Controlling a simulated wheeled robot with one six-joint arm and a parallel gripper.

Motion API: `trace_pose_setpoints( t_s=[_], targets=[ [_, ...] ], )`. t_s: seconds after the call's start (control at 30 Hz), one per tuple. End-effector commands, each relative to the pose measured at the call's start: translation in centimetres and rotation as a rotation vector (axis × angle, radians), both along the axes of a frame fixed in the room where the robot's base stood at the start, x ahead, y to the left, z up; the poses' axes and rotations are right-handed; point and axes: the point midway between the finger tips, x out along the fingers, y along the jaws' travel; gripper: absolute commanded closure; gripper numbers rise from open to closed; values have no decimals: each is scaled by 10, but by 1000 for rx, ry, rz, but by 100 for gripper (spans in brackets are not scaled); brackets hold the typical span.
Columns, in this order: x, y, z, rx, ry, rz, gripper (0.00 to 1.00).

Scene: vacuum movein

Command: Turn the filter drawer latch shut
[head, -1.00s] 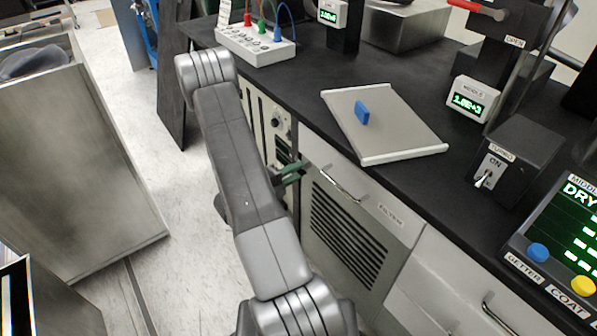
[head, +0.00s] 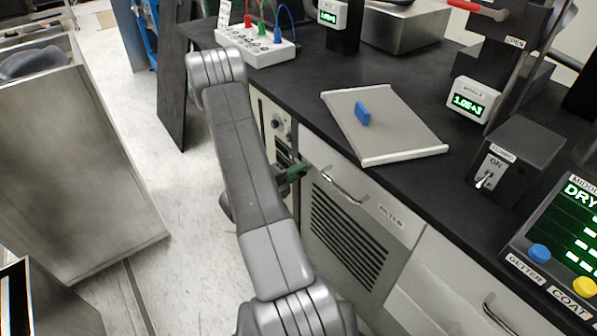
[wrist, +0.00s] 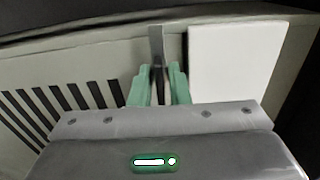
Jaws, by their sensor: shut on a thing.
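The filter drawer front (head: 375,195) is a pale cabinet panel with a FILTER label, a curved metal handle (head: 345,187) and dark vent slots below. My gripper (head: 296,171) has green fingers and is low at the left end of this front, mostly behind my forearm. In the wrist view, the two fingers of my gripper (wrist: 159,88) are shut on a narrow upright grey metal bar, which looks like the latch (wrist: 156,45). Its lower part is hidden between the fingers. The head view does not show the latch clearly.
Above the drawer is a black countertop (head: 290,95) with a grey tray (head: 400,125) holding a blue block, and a switch box (head: 515,155). A metal cabinet (head: 75,170) stands at the left. Floor (head: 145,125) is open between it and the bench.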

Motion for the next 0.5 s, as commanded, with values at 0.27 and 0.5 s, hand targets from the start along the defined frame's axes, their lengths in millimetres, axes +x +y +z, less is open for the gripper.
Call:
trace_pose_setpoints(
  t_s=[0.27, 0.5],
  targets=[
    [0, 0, -1, 79, -107, 0, 100],
    [0, 0, -2, 204, -278, 0, 100]
  ],
)
